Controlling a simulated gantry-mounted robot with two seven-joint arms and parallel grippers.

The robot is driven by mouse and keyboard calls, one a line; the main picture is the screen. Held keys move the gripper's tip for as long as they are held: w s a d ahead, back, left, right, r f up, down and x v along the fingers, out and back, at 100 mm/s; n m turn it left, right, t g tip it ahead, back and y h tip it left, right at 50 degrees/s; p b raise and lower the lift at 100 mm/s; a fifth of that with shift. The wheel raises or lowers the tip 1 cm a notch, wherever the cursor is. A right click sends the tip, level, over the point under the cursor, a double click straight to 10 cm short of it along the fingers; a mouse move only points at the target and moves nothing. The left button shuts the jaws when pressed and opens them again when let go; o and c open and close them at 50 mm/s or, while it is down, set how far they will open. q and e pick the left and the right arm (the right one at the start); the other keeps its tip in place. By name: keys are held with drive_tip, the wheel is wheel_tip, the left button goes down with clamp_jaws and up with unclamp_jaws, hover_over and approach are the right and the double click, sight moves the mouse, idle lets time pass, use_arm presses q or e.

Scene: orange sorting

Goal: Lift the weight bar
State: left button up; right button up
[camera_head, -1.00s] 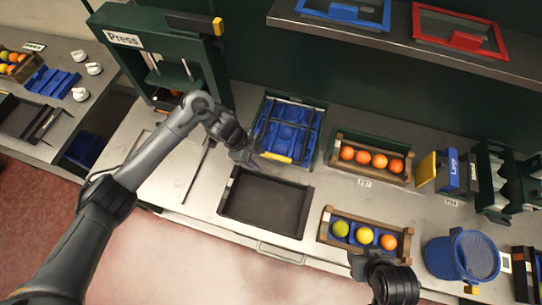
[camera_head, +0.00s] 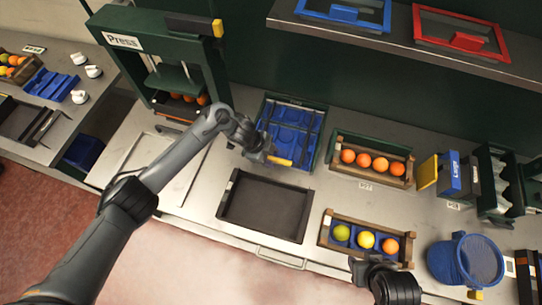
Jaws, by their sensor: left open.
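A yellow bar (camera_head: 283,162), which looks like the weight bar, lies across the near end of a green-framed rack with blue cups (camera_head: 290,127). My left gripper (camera_head: 264,153) is open at the bar's left end and hides part of it. I cannot tell whether the fingers touch the bar or are around it. My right gripper (camera_head: 364,266) is low in the picture, in front of the near fruit crate, and its fingers are too unclear to read.
An empty dark tray (camera_head: 265,238) lies in front of the rack. A green press (camera_head: 155,60) with oranges under it stands at the left. Wooden crates (camera_head: 335,163) and (camera_head: 322,240) hold fruit. A blue basket (camera_head: 440,262) stands at the right.

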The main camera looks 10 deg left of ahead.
use_arm(q)
drive_tip(key=shift+d+f, duration=0.15)
drive_tip(key=shift+f, duration=0.15)
clamp_jaws()
idle(0.3)
